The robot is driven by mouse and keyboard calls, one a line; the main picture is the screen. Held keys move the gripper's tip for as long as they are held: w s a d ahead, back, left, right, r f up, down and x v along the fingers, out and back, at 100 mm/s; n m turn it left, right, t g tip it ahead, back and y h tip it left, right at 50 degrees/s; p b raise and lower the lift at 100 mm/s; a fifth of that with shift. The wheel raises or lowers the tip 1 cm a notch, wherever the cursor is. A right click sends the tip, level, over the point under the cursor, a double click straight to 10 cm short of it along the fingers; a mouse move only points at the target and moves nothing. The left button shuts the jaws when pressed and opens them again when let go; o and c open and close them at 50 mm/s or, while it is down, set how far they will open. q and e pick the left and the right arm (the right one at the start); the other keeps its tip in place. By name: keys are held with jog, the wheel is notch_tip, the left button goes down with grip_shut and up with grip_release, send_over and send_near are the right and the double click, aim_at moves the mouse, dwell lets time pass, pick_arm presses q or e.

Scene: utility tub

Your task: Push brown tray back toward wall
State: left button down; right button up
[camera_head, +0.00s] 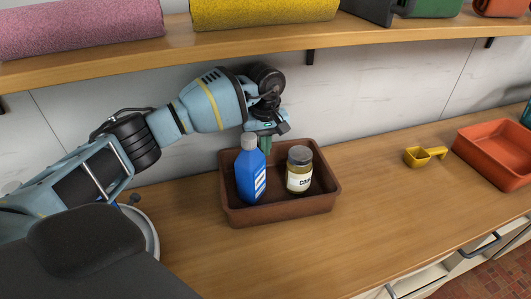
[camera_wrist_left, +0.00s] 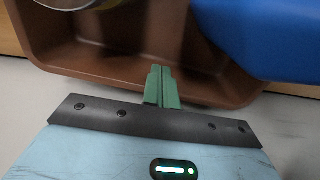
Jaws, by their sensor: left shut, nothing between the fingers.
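The brown tray (camera_head: 279,211) stands on the wooden counter, a short way in front of the wall. My left gripper (camera_head: 265,143) is shut and empty, pointing down at the tray's back side, behind the bottle. In the left wrist view its green fingertips (camera_wrist_left: 160,85) overlap the tray's wall (camera_wrist_left: 110,80); I cannot tell if they touch it. The blue bottle (camera_wrist_left: 260,35) and part of the jar (camera_wrist_left: 68,3) show there too. My right gripper is not in view.
An orange tray (camera_head: 495,155) and a yellow scoop (camera_head: 424,156) lie to the right on the counter (camera_head: 390,205). A wooden shelf (camera_head: 200,47) with rolled towels hangs above my left arm. Bare counter lies in front of the brown tray and between it and the scoop.

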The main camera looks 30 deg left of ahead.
pick_arm(q)
jog(key=shift+r, duration=2.75)
